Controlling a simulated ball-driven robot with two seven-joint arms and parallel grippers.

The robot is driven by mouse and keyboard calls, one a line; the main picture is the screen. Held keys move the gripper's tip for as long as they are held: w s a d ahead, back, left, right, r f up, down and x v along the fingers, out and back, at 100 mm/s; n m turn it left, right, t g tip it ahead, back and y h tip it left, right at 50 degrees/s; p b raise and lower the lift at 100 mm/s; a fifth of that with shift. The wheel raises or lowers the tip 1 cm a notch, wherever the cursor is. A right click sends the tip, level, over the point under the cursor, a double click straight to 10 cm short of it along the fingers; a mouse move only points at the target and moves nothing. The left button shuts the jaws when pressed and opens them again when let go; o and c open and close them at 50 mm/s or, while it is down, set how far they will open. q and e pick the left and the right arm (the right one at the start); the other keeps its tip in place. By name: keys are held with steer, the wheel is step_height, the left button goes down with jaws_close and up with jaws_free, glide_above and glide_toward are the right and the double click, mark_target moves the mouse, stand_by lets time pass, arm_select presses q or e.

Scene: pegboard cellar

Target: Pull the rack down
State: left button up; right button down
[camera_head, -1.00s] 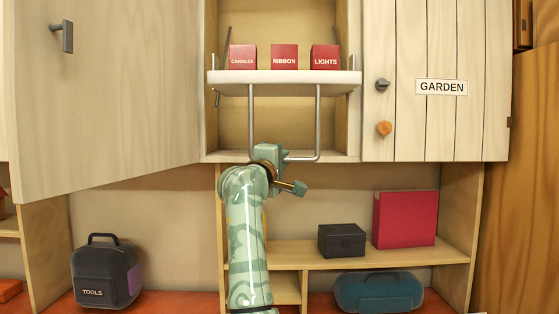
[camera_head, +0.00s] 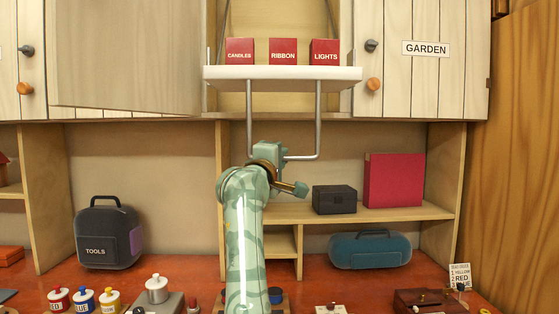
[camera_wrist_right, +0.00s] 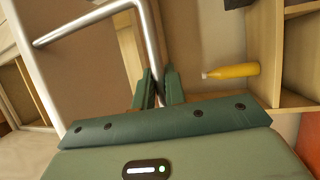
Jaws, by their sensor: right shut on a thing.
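The rack (camera_head: 285,79) is a white shelf with a U-shaped metal pull bar (camera_head: 318,125) hanging below it. It stands out in front of the open wall cabinet, its bar reaching below the cabinet's bottom edge. Red boxes marked CANDLES (camera_head: 240,50), RIBBON (camera_head: 283,50) and LIGHTS (camera_head: 325,51) stand upright on it. My right gripper (camera_head: 280,152) is shut on the bar at its lower crosspiece. In the right wrist view the fingers (camera_wrist_right: 159,88) close around the metal bar (camera_wrist_right: 152,45). My left gripper is not in view.
A cabinet door (camera_head: 125,60) stands open at left; the GARDEN door (camera_head: 425,60) is shut. Below are a TOOLS bag (camera_head: 107,238), a black box (camera_head: 335,199), a red box (camera_head: 394,180) and a teal case (camera_head: 370,250). Small items line the red worktop (camera_head: 52,281).

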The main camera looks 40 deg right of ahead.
steer(key=shift+w+f, duration=0.1)
steer(key=shift+f, duration=0.45)
steer(key=c, duration=1.5)
jaws_free()
steer(key=shift+o, duration=0.2)
steer(key=shift+a+r, duration=0.1)
steer(key=shift+r, duration=0.15)
steer(key=shift+s, duration=0.2)
steer(key=v, duration=1.6)
steer(key=shift+a+b, duration=0.15)
steer(key=shift+b, duration=0.3)
